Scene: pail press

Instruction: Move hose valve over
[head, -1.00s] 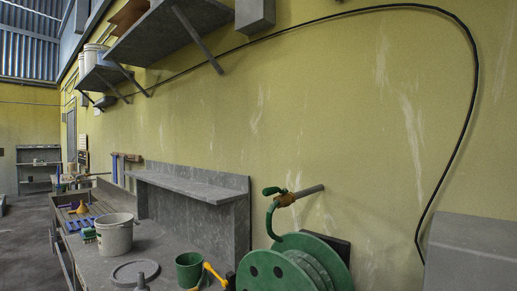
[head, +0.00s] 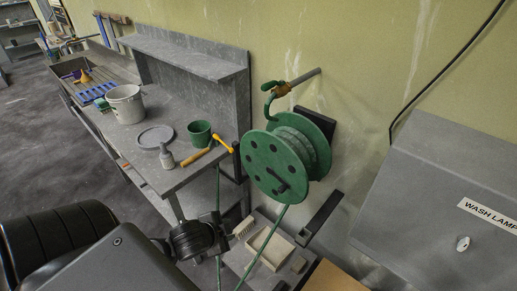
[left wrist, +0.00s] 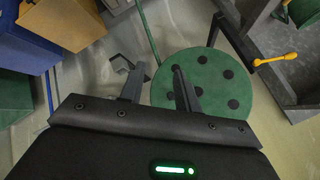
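A brass valve fitting (head: 283,89) with a green hose end sits on a wall pipe above the green hose reel (head: 268,168). A yellow lever (head: 222,143) stands at the bench's right end by a dark post; it also shows in the left wrist view (left wrist: 275,60). I cannot tell which is the hose valve. My left gripper (head: 224,236) is low, in front of the bench end, left of and below the reel. In the left wrist view its fingers (left wrist: 157,72) are apart and nothing shows clasped, with the reel behind them. My right gripper is out of view.
A tray (head: 268,250) lies below the reel. A grey wash lamp box (head: 430,195) stands right. A green hose (head: 266,250) hangs below the reel.

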